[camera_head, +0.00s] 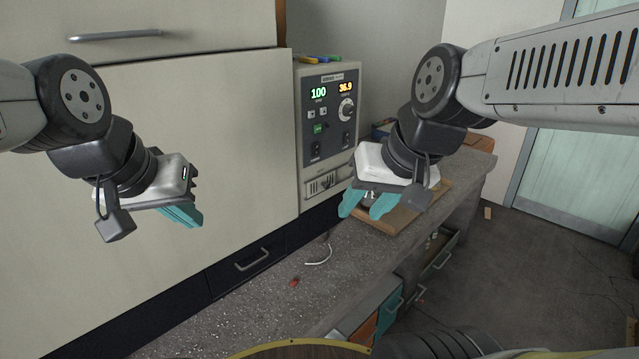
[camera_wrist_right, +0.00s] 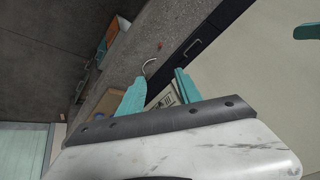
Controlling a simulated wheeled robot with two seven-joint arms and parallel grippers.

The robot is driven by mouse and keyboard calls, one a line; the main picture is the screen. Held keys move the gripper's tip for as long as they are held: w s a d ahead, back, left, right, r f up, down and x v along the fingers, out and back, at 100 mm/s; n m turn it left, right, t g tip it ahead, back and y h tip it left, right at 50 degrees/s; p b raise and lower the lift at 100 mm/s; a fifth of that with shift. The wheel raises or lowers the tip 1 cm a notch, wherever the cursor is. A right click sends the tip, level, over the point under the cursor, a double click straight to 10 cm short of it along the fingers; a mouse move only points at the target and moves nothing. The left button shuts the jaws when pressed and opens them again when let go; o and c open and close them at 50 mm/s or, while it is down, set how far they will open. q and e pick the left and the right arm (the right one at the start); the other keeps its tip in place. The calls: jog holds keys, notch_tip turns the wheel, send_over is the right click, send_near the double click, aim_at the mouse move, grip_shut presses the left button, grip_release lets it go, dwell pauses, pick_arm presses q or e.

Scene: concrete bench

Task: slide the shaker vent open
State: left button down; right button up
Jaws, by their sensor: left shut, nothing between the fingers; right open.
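The shaker (camera_head: 328,115) is a grey box with a green 100 and an orange 36.9 display, standing on the bench against the cabinet. Its vent (camera_head: 322,184) is a pale slotted panel low on its front; I cannot tell how far its slide stands open. My right gripper (camera_head: 364,206) is open and empty, to the right of the vent and apart from it. In the right wrist view its fingers (camera_wrist_right: 160,76) frame a pale lined surface, partly hidden, that may be the vent. My left gripper (camera_head: 186,216) is shut and empty, well left of the shaker before the cabinet.
A wooden tray (camera_head: 437,190) lies behind my right gripper on the speckled bench (camera_head: 300,262). A curved white handle-like piece (camera_head: 320,257) and a small red object (camera_head: 294,283) lie in front. Colored items (camera_head: 320,58) sit on the shaker. Drawers hang open below the bench.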

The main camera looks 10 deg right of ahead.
jog(key=w+a+f+m+g+y, duration=0.2)
jog(key=w+a+f+m+y, duration=0.2)
jog(key=w+m, duration=0.25)
jog(key=w+a+f+m+g+y, duration=0.1)
jog(key=w+a+f+m+y, duration=0.35)
jog(key=w, duration=0.25)
jog(key=m+t, duration=1.2)
jog(key=m, duration=0.5)
send_near(328, 186)
jog(key=x, duration=0.8)
jog(key=shift+w, duration=0.2)
grip_shut()
